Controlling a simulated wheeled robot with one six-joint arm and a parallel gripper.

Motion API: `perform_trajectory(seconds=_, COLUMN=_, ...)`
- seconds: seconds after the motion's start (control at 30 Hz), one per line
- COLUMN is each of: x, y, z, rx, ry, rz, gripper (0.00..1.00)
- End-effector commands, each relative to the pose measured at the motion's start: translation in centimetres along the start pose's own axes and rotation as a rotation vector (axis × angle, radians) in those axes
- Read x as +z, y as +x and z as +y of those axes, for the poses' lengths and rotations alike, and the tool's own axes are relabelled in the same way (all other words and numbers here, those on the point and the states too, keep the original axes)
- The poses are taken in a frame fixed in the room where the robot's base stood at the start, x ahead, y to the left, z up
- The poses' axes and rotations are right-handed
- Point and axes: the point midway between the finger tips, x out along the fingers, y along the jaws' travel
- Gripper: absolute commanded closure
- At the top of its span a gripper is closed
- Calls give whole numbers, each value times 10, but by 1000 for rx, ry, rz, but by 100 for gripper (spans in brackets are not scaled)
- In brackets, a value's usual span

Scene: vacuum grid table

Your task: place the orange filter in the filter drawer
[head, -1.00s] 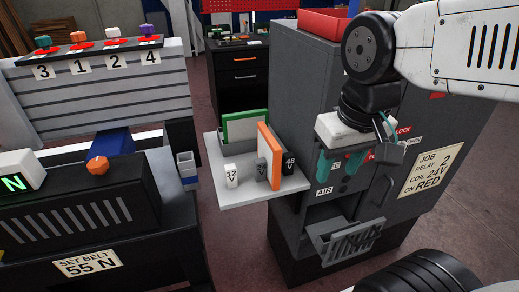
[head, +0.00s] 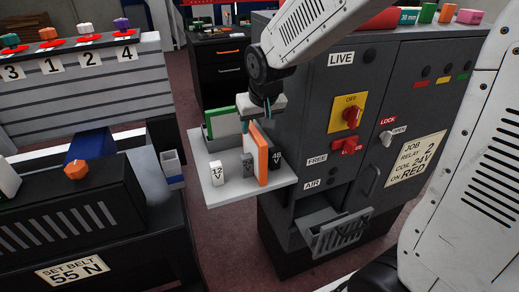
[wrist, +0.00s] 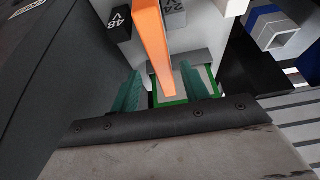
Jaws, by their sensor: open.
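The orange filter (head: 262,160) stands upright on a light grey shelf (head: 215,200) on the cabinet's left side. It also shows in the wrist view (wrist: 153,45), its lower end in the picture lying between my two teal fingers. My gripper (head: 262,112) is open and sits over the filter's top edge; I cannot tell whether a finger touches it. The slotted filter drawer (head: 338,232) is tilted out low on the front of the grey cabinet, below the AIR label.
A green-framed panel (head: 224,122) stands behind the filter on the shelf. Small blocks marked 12 V (head: 216,173) and 48 V (head: 277,160) stand close beside it, with a grey one (head: 247,165). Switches (head: 348,115) are on the cabinet front. A machine (head: 75,215) is at left.

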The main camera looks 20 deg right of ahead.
Motion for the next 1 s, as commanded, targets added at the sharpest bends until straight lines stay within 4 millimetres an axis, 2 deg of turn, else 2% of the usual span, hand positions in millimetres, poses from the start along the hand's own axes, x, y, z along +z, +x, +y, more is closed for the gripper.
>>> perform_trajectory(seconds=0.1, x=1, y=20, z=-5, rx=0, ry=-1, rz=-4, gripper=55)
perform_trajectory(seconds=0.27, x=0, y=37, z=-4, rx=0, ry=1, rz=-2, gripper=55)
perform_trajectory(seconds=1.0, x=2, y=42, z=-3, rx=1, ry=1, rz=-1, gripper=55)
